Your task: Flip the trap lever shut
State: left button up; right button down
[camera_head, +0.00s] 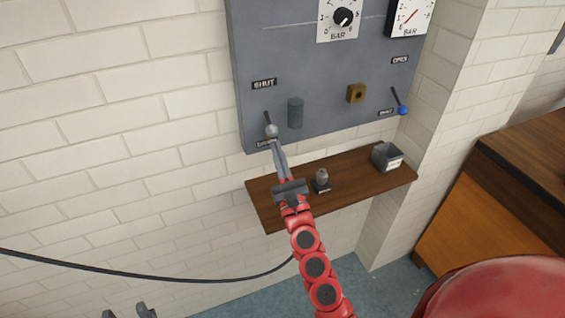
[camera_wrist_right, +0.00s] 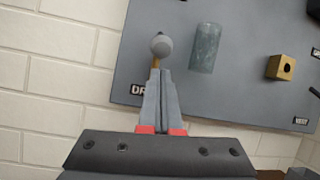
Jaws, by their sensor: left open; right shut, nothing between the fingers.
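A lever with a grey ball knob (camera_head: 271,130) is on the lower left of the grey panel (camera_head: 325,75), its knob low, under a SHUT label (camera_head: 264,84). A partly hidden label below it begins with "DR" in the wrist view (camera_wrist_right: 139,90). My right gripper (camera_head: 275,146) is shut and empty, its tips just below the knob; the knob also shows in the wrist view (camera_wrist_right: 161,45) just beyond the fingertips. I cannot tell whether they touch. My left gripper (camera_head: 130,312) is open and empty at the bottom left edge, far from the panel.
A blue-knobbed lever (camera_head: 402,109), a brass block (camera_head: 355,93), a grey cylinder (camera_head: 295,113) and gauges are on the panel. The wooden shelf (camera_head: 345,190) below holds a small grey bin (camera_head: 387,156) and a small fitting (camera_head: 321,180). A black cable (camera_head: 150,276) hangs left.

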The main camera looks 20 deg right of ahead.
aim_at(269, 123)
jog(key=shift+x, duration=1.6)
